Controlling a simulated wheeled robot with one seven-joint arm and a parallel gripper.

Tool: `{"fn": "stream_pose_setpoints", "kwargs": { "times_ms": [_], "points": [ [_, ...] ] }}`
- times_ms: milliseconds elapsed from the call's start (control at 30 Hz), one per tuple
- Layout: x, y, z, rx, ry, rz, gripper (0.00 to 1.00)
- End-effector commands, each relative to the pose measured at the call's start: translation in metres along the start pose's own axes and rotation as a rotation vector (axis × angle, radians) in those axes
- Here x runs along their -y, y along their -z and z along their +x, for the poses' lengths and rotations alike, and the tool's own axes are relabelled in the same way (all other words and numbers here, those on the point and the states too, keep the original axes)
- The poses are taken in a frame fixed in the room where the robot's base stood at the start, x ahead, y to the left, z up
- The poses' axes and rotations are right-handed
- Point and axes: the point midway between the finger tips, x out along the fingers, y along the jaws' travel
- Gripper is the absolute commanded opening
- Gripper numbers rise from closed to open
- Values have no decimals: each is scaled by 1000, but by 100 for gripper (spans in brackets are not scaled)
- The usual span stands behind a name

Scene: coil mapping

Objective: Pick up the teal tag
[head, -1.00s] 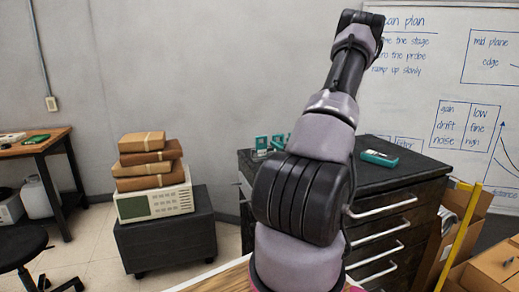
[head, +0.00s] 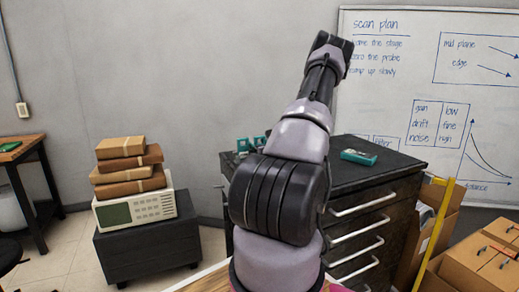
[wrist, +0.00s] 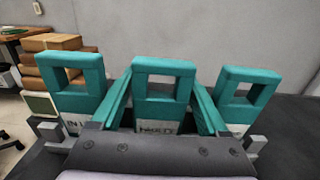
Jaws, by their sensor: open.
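Several teal tags with square window openings stand upright in the wrist view: a left one (wrist: 78,85), a middle one (wrist: 163,90) and a right one (wrist: 244,100). Slanted teal pieces flank the middle one. White labels show low on them, partly cut off and hard to read. My gripper (wrist: 152,138) is open, its grey fingertips wide apart at left and right, with the tags beyond it. In the head view, teal tags (head: 242,146) show on the dark drawer cabinet (head: 392,169), partly behind my arm; my gripper is hidden there.
A separate teal object (head: 358,157) lies on the cabinet top. Brown parcels (head: 127,172) sit on a beige instrument (head: 135,209) upon a low dark cabinet at left. A yellow post (head: 437,230) and cardboard boxes (head: 487,262) stand at right.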

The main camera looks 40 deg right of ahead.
Motion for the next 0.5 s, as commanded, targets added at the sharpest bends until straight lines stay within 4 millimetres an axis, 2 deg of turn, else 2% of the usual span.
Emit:
{"fn": "stream_pose_setpoints", "kwargs": {
  "times_ms": [267, 300, 433, 500],
  "points": [
    [0, 0, 3, 0, 0, 0, 78],
    [0, 0, 3, 0, 0, 0, 62],
    [0, 0, 3, 0, 0, 0, 12],
    [0, 0, 3, 0, 0, 0, 9]
  ]
}}
